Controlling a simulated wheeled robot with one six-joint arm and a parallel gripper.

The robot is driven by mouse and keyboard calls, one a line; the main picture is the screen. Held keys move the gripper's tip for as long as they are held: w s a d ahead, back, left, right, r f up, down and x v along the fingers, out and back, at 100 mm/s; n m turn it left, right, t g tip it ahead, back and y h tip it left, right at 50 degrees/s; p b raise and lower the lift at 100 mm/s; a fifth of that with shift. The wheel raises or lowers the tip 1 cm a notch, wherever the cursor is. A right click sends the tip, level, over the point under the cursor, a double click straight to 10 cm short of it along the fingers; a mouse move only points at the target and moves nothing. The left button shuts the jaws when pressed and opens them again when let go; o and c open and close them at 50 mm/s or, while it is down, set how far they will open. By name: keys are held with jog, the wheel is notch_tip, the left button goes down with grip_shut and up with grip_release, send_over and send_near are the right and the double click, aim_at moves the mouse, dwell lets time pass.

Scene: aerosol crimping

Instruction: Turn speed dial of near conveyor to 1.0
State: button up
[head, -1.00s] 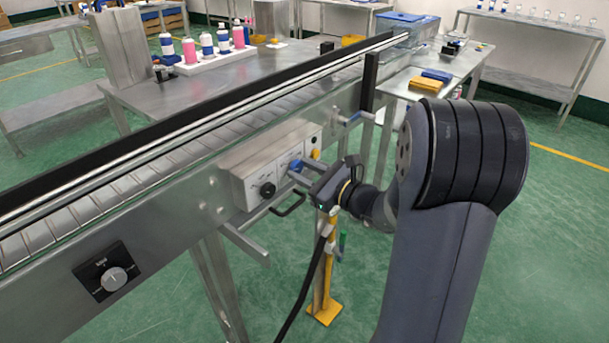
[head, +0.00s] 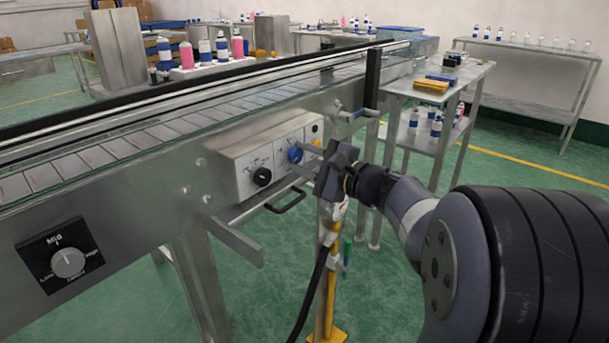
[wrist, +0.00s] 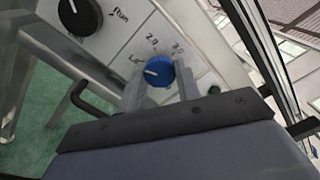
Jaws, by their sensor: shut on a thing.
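The blue speed dial (head: 295,154) is on the grey control box (head: 240,165) on the side of the near conveyor (head: 130,150). My gripper (head: 303,163) is at the dial from the right. In the wrist view, its two grey fingers are shut on the blue dial (wrist: 160,71), one on each side. The dial's white pointer points left, close to the 1.0 mark. The 2.0 and 3.0 marks show above and to the upper right of the dial. The finger on each side hides part of the panel.
A black knob (head: 262,177) with a "Run" mark is left of the blue dial. A black handle (head: 287,202) hangs below the box. A grey Low-Mid-High knob (head: 68,262) is at lower left. A yellow post (head: 326,285) stands under my gripper.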

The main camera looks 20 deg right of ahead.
jog(key=shift+f+n+b, duration=0.15)
jog(key=shift+n+b, duration=0.45)
jog(key=shift+b, duration=0.1)
jog(key=o, duration=1)
jog(key=p+v, duration=0.2)
jog(key=v, duration=0.8)
jog(key=shift+s+d, duration=0.2)
jog(key=shift+s, duration=0.15)
